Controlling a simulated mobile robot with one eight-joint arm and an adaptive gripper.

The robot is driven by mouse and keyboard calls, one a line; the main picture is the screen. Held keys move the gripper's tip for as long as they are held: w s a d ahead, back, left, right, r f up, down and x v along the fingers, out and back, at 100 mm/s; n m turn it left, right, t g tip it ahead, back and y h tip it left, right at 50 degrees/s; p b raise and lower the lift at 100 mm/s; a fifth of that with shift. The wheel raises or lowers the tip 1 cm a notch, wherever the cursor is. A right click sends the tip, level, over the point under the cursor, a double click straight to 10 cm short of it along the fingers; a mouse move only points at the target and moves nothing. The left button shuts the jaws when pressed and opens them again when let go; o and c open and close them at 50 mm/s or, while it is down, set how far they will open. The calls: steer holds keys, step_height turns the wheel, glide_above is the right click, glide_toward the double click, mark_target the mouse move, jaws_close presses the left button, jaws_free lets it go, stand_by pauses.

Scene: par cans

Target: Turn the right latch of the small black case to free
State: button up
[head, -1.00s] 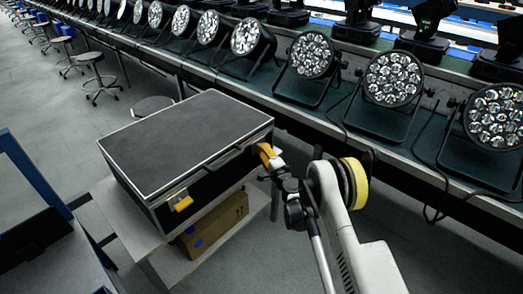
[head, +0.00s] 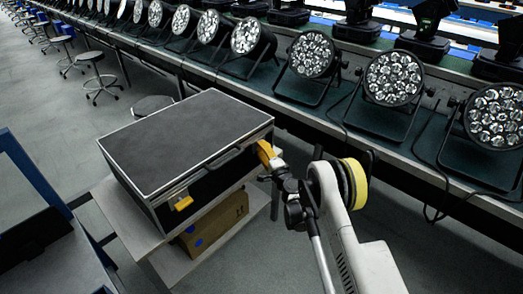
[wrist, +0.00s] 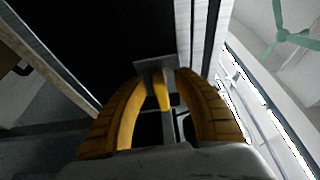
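The black case (head: 185,140) with silver edges lies closed on a small grey stand. Its left latch (head: 182,202), yellow, shows on the front side in the head view. The right latch (wrist: 162,93), with a yellow tab and a grey plate, shows in the wrist view. My gripper (head: 266,153) is at the right end of the case's front side and hides that latch in the head view. In the wrist view my gripper (wrist: 160,82) has its two yellow fingers apart, one on each side of the latch tab. Gaps show between tab and fingers.
The case's handle (head: 222,158) is on the front side between the latches. A cardboard box (head: 215,222) sits on the stand's lower shelf. A long green-topped bench (head: 262,90) with several par cans runs behind. Stools stand at the left.

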steer(key=v, duration=0.7)
steer(key=shift+s, duration=0.2)
steer(key=shift+d, duration=0.1)
step_height(320, 180, up, 17)
steer(key=s+d+n+g, duration=0.1)
steer(key=s+n+g, duration=0.1)
steer(key=n, duration=0.3)
steer(key=s+d+r+n+g+h, duration=0.25)
steer(key=s+d+r, duration=0.25)
steer(key=s+r, duration=0.4)
steer(key=s+d+n+g+h, duration=0.1)
steer(key=s+d, duration=0.4)
steer(key=s, duration=0.5)
steer(key=s+d+f+n+g+h, duration=0.1)
steer(key=s+d+n+h, duration=0.1)
steer(key=s+d, duration=0.4)
steer(key=s+d+f+n+g+h, duration=0.1)
steer(key=s+d, duration=0.4)
steer(key=s, duration=1.1)
steer(key=shift+d+g+h, duration=0.15)
steer(key=shift+g+h, duration=0.4)
steer(key=shift+h, duration=0.7)
